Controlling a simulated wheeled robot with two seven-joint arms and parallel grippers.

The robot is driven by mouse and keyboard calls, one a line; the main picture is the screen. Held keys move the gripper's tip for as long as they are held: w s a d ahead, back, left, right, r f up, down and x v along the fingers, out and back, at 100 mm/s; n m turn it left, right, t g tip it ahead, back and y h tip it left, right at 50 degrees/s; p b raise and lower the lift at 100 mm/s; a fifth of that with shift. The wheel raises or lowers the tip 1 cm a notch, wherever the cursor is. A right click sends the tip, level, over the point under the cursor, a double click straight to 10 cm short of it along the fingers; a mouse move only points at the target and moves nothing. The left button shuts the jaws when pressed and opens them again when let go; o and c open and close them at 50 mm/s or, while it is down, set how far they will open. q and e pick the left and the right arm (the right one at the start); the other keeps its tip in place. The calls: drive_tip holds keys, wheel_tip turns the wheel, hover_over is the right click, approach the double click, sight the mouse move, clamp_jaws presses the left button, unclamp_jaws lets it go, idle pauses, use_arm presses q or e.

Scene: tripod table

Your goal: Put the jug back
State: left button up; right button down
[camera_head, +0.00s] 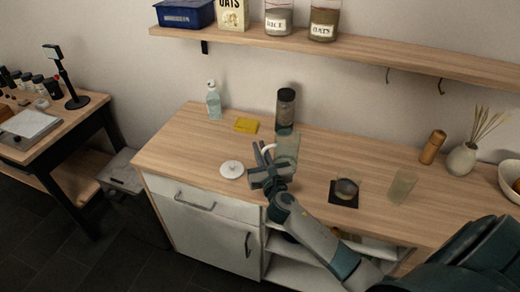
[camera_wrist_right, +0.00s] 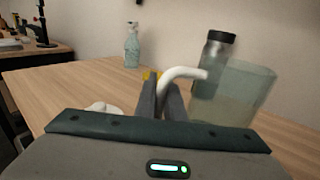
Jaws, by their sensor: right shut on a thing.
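The jug (camera_head: 288,147) is clear and greenish, with a white handle. My right gripper (camera_head: 263,157) is shut on that handle at the jug's left side. In the right wrist view the jug (camera_wrist_right: 238,92) leans a little, and its white handle (camera_wrist_right: 186,73) rises from between my fingers (camera_wrist_right: 163,98). I cannot tell whether its base touches the counter. A round white lid (camera_head: 231,170) lies on the wooden counter (camera_head: 190,145), to the left of my gripper. My left gripper is in neither view.
A dark-lidded jar (camera_head: 286,106) stands right behind the jug. A soap bottle (camera_head: 214,101) and yellow sponge (camera_head: 246,125) are at back left. A dark square mat (camera_head: 335,201) bears a round glass thing; a glass (camera_head: 402,187) stands to its right. A shelf (camera_head: 350,54) hangs above.

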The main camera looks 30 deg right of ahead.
drive_tip(key=c, duration=1.9)
unclamp_jaws()
drive_tip(key=shift+o, duration=0.2)
drive_tip(key=shift+r, duration=0.15)
drive_tip(key=shift+s+a, duration=0.25)
drive_tip(key=shift+s, duration=0.4)
drive_tip(key=b+v, duration=0.2)
drive_tip(key=v, duration=0.8)
drive_tip(key=shift+s, duration=0.35)
